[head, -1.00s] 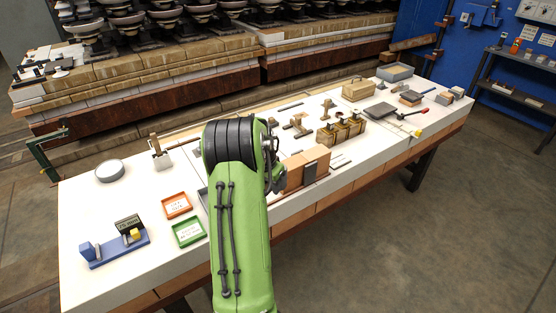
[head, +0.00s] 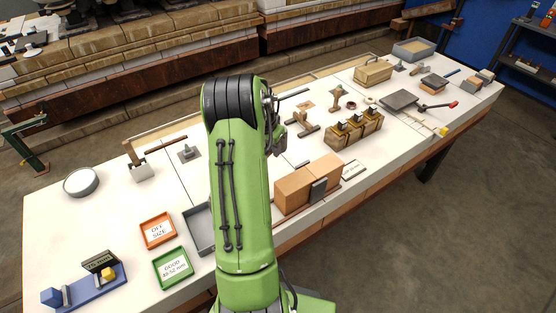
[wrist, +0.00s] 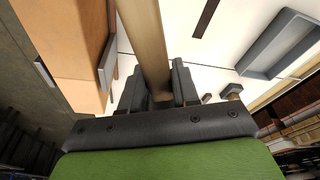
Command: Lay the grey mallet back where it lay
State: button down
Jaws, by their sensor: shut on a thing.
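In the wrist view my gripper (wrist: 158,88) is shut on a pale wooden handle (wrist: 145,40). I take this to be the grey mallet's handle. The handle runs up out of the picture, so the mallet's head does not show there. In the head view my green arm hides the gripper and the held handle. A dark grey part shows at the arm's right edge, but I cannot tell whether it is gripper or mallet. The spot where the mallet lay cannot be told from these frames.
A tan block (head: 308,184) stands right of my arm; it is close by in the wrist view (wrist: 75,40). A grey tray (head: 199,231) sits left of the arm, beside orange (head: 158,229) and green (head: 172,268) trays.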

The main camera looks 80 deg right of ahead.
jog(key=f, duration=0.3)
jog(key=f+b, duration=0.1)
jog(key=f, duration=0.5)
jog(key=shift+a+f+b, duration=0.2)
jog(key=shift+a+b, duration=0.05)
jog(key=shift+b, duration=0.1)
jog(key=shift+s, duration=0.1)
jog(key=shift+f+b, duration=0.6)
jog(key=c, duration=0.8)
grip_release()
jog(key=shift+a, duration=0.1)
jog(key=shift+r, duration=0.1)
jog(key=shift+r+p, duration=0.35)
jog(key=shift+p, duration=0.1)
jog(key=p+v, duration=0.2)
jog(key=v, duration=1)
jog(key=shift+r, duration=0.2)
